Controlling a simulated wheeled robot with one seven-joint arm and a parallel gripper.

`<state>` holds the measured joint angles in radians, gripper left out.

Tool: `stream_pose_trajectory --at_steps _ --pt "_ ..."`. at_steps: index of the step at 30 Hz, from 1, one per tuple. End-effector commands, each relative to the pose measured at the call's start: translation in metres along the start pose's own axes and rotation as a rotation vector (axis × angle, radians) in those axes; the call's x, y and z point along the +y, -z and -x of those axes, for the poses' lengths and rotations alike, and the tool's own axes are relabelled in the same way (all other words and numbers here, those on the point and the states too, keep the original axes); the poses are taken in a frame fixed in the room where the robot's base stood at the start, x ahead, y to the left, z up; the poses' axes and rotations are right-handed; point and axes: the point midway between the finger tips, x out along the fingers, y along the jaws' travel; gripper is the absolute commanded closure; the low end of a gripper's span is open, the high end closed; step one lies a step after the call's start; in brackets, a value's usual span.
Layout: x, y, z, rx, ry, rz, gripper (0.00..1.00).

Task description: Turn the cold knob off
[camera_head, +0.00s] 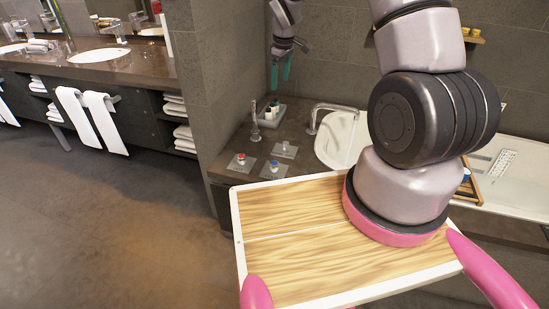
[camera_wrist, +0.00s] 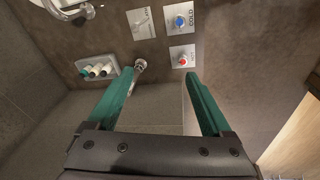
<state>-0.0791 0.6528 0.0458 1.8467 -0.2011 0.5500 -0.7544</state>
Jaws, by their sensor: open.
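The cold knob (camera_head: 274,165) is blue, on a square plate on the dark counter beside the basin. In the wrist view the blue knob (camera_wrist: 180,21) sits at the top, next to the word COLD. A red knob (camera_head: 240,158) is on a separate plate beside it; in the wrist view the red knob (camera_wrist: 183,61) is nearer my right finger. My gripper (camera_head: 281,68) is above the back of the counter, pointing down. In the wrist view my gripper (camera_wrist: 159,76) has its green fingers spread, with nothing between them, apart from both knobs.
A third plate with a metal lever (camera_head: 285,150) lies near the knobs. A short upright metal fixture (camera_head: 255,122), a tray of small bottles (camera_head: 272,112) and a curved spout (camera_head: 325,108) stand behind. A tiled wall borders the counter.

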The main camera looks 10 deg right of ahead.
Motion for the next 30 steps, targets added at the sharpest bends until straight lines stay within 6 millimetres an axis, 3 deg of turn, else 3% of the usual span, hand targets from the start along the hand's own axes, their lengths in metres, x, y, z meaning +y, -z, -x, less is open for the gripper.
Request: stream_pose_trajectory --at_steps 1,6,9,12,15,23,30 --pt "-0.004 0.001 -0.037 -0.023 0.02 0.052 0.16" --pt "-0.019 -0.003 -0.14 -0.069 0.067 0.238 0.16" --pt "-0.031 -0.01 -0.192 -0.087 0.094 0.332 0.16" --pt "-0.042 -0.018 -0.231 -0.098 0.114 0.4 0.16" --pt "-0.049 -0.024 -0.254 -0.103 0.127 0.443 0.16" --pt "-0.055 -0.029 -0.282 -0.107 0.135 0.465 0.16" --pt "-0.06 -0.036 -0.327 -0.108 0.135 0.463 0.16"
